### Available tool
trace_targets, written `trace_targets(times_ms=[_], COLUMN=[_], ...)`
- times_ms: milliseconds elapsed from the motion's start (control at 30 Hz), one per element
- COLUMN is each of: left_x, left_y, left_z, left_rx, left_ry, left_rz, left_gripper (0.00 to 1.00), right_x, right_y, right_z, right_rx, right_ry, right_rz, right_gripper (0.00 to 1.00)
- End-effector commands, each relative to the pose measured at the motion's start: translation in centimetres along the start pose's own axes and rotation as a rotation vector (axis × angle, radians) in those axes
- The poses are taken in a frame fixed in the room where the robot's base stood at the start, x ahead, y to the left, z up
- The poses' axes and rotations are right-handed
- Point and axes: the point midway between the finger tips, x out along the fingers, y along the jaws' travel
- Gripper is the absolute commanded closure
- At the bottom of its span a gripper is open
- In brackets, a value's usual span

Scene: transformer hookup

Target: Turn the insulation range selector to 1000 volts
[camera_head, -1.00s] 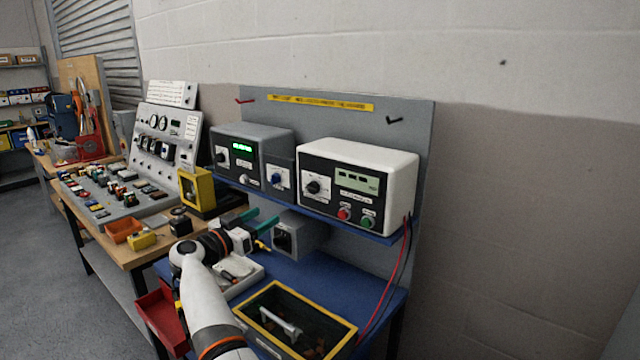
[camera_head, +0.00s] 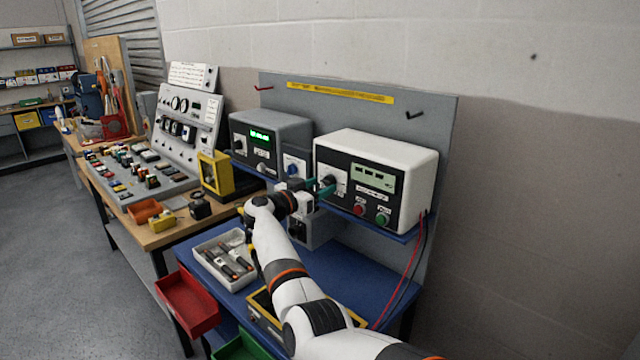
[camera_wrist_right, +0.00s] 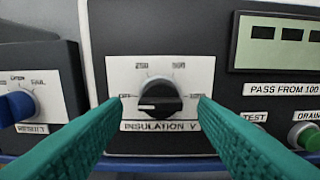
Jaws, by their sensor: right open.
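The insulation range selector (camera_wrist_right: 160,97) is a black knob with a grip bar on a white plate marked "INSULATION V". Marks around it read OFF at left, 250 and 500 above; the mark at right is partly covered by my finger. The bar looks roughly level; which mark it points at is unclear. The selector (camera_head: 328,180) is on the front of the white-cased tester (camera_head: 405,153). My right gripper (camera_wrist_right: 160,108) is open, its green fingers on either side of the knob with gaps visible. It also shows in the head view (camera_head: 318,189). My left gripper is not in view.
The tester has a display, a red button (camera_head: 360,209) and a green button (camera_head: 382,219). A grey unit with a blue knob (camera_head: 294,168) stands to its left. Below are a blue bench, a white tray (camera_head: 204,262) of tools and a red drawer (camera_head: 190,303).

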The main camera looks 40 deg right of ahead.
Motion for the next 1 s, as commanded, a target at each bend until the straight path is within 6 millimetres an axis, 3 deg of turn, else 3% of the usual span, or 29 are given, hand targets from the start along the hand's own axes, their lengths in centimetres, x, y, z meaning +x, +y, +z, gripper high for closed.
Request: trace_targets(times_ms=[367, 633, 1000], left_x=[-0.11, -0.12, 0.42], left_y=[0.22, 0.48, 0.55], left_z=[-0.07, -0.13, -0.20], left_rx=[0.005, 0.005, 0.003], left_ry=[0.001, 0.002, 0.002], left_rz=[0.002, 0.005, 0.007], left_gripper=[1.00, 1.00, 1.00], right_x=[0.59, 0.57, 0.54], right_y=[-0.02, -0.02, 0.01], right_z=[-0.07, -0.06, -0.21], right_rx=[0.000, 0.000, 0.059], right_ry=[0.000, 0.000, 0.001], right_rz=[0.000, 0.000, 0.000], right_gripper=[0.47, 0.91, 0.91])
